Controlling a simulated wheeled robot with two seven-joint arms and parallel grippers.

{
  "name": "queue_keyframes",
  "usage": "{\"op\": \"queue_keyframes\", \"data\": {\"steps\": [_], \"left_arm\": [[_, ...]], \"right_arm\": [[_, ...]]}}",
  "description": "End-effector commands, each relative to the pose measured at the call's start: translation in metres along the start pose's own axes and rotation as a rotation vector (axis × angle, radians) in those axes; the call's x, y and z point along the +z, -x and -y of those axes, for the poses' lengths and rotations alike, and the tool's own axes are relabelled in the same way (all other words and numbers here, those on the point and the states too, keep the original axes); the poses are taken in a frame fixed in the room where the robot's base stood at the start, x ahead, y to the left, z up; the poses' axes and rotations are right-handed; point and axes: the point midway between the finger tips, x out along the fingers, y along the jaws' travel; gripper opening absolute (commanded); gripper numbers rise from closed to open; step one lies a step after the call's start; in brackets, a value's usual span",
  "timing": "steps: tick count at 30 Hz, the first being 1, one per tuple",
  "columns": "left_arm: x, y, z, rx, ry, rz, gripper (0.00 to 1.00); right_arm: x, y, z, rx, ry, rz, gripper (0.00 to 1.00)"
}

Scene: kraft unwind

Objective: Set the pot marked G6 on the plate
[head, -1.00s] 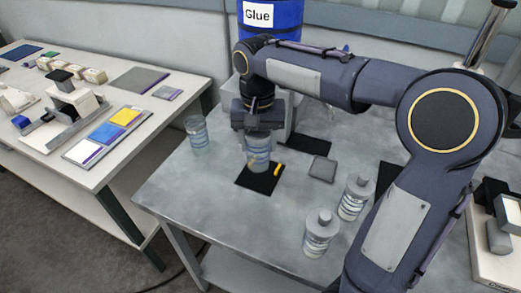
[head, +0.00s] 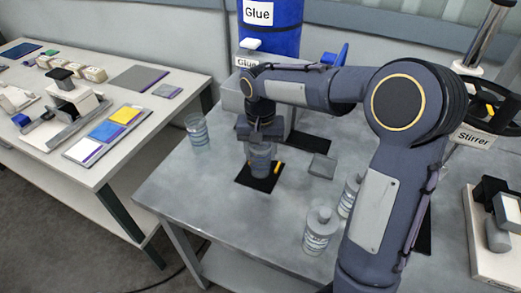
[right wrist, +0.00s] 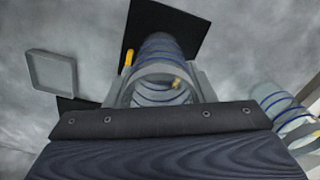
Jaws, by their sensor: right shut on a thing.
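A clear pot with blue bands (head: 261,163) is in my right gripper (head: 261,145), above or on a black square mat (head: 246,181); I cannot tell whether it touches. The right wrist view also shows the pot (right wrist: 163,68) between the two fingers (right wrist: 163,88). I cannot read a G6 mark on any pot. A small grey square plate (head: 322,166) lies right of the mat, and it shows at the left in the right wrist view (right wrist: 50,72). Another clear banded pot (head: 197,132) stands at the table's left edge. My left gripper is not in view.
A yellow piece (head: 279,168) is beside the held pot. Two lidded bottles (head: 320,231) (head: 346,196) stand at the front right, one partly behind my arm. A blue Glue drum (head: 270,35) is at the back. The table's front left is clear.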

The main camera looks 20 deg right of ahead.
Motion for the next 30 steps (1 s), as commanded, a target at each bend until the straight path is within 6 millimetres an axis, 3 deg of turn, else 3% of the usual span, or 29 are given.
{"op": "queue_keyframes", "data": {"steps": [1,2,7,14,19,30], "left_arm": [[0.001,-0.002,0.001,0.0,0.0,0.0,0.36],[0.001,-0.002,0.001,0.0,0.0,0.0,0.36],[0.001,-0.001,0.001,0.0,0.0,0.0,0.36],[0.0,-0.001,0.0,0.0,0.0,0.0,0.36],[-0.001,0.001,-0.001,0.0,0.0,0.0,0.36],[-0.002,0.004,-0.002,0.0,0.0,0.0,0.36]], "right_arm": [[0.0,-0.003,0.0,0.0,0.0,0.0,0.12],[0.0,-0.003,0.0,0.0,0.0,0.0,0.51],[0.0,-0.002,0.0,0.0,0.0,0.0,0.72],[0.0,-0.002,0.0,0.0,0.0,0.0,0.72],[-0.001,0.009,0.001,-0.001,0.0,-0.003,0.72],[-0.001,0.085,0.001,-0.002,-0.001,-0.004,0.72]]}}
